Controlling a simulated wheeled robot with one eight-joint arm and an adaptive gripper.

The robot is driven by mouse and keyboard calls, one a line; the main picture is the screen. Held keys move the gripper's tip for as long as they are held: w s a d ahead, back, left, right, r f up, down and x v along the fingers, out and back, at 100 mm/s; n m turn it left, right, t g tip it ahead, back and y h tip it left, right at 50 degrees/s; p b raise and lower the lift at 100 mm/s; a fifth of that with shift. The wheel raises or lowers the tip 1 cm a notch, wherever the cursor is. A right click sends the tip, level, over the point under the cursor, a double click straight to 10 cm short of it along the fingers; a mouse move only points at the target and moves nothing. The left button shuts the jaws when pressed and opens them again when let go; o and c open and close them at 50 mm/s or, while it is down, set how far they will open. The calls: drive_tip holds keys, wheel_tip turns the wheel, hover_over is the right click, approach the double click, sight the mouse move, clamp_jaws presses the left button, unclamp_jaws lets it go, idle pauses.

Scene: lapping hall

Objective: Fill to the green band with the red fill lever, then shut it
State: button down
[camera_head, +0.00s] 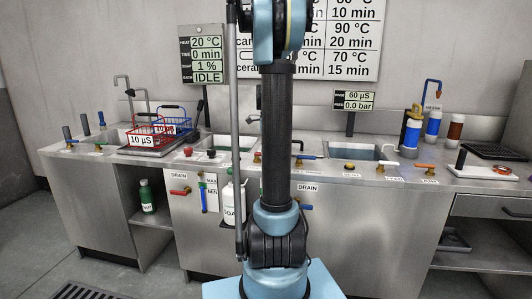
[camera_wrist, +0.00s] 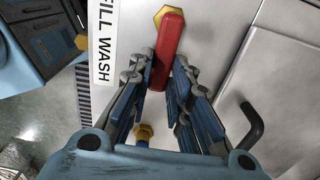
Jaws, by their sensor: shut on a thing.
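In the wrist view, the red fill lever (camera_wrist: 171,42) runs down from a brass nut beside a white label reading FILL WASH (camera_wrist: 105,42). My gripper (camera_wrist: 165,70) has its blue-padded fingers on both sides of the lever's lower end and is shut on it. In the head view, my gripper and this lever cannot be made out. A sight tube (camera_head: 203,197) with MAX and MIN marks is on the cabinet front, with blue in it. Its green band is too small to tell. A display (camera_head: 208,58) reads 20 °C, 0 min, 1 % and IDLE.
A blue-handled valve with a brass nut (camera_wrist: 144,131) and a bent black rod (camera_wrist: 243,128) are close to my gripper. Red and blue wire baskets (camera_head: 150,137) stand at the left. Bottles (camera_head: 411,135) stand at the right. A red drain lever (camera_head: 180,192) is on the cabinet front.

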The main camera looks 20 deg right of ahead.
drive_tip(key=c, duration=1.5)
unclamp_jaws()
wheel_tip(320, 180, up, 12)
drive_tip(key=shift+f, duration=0.1)
drive_tip(key=s+a+f+n, duration=0.2)
drive_tip(key=s+a+n, duration=0.4)
drive_tip(key=s, duration=0.4)
drive_tip(key=s+a+f+n, duration=0.2)
drive_tip(key=s+f+n, duration=0.4)
drive_tip(key=s, duration=0.2)
drive_tip(key=s+a+f+n+t, duration=0.1)
drive_tip(key=s+a+f+n, duration=0.2)
drive_tip(key=s+f+n, duration=0.3)
drive_tip(key=s+a+f+n+t, duration=0.1)
drive_tip(key=s+a+f+n, duration=0.1)
drive_tip(key=s+f+n, duration=0.3)
drive_tip(key=shift+s+a+f+n, duration=0.15)
drive_tip(key=shift+s+f, duration=0.3)
drive_tip(key=shift+s, duration=0.35)
drive_tip(key=shift+s+f+n, duration=0.1)
drive_tip(key=shift+s+f, duration=0.35)
drive_tip(key=shift+s, duration=0.3)
drive_tip(key=shift+s+a+f+n, duration=0.15)
drive_tip(key=shift+s+f, duration=0.3)
drive_tip(key=shift+s, duration=0.35)
